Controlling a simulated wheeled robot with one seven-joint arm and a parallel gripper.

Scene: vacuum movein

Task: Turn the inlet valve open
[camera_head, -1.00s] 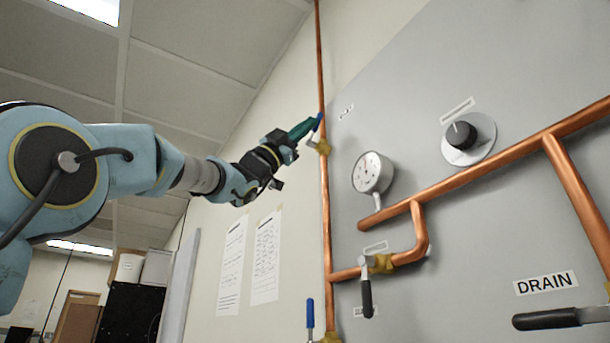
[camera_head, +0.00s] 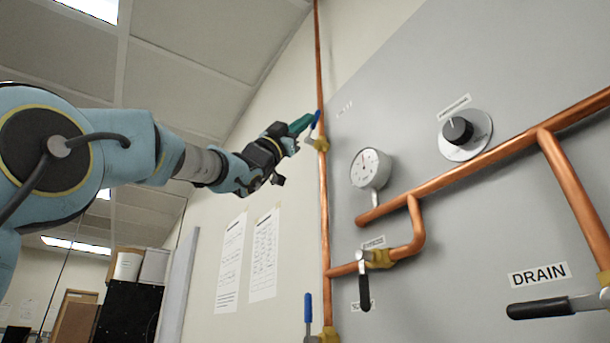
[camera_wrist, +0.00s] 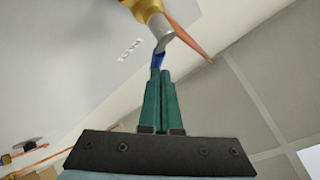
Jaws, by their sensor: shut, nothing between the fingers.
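A brass valve (camera_head: 322,145) with a blue-tipped lever (camera_head: 315,120) sits high on the vertical copper pipe. The lever points up and leans out from the pipe. In the wrist view the blue lever end (camera_wrist: 158,61) shows just beyond the fingertips (camera_wrist: 160,73), below the valve's grey stem and brass body (camera_wrist: 143,8). I cannot tell whether they touch.
The grey panel (camera_head: 440,90) carries a gauge (camera_head: 370,168), a black knob (camera_head: 458,130) and a black-handled valve (camera_head: 365,280). A drain lever (camera_head: 540,308) is at lower right. Another blue lever (camera_head: 308,310) stands at the pipe's bottom. Free air surrounds my arm.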

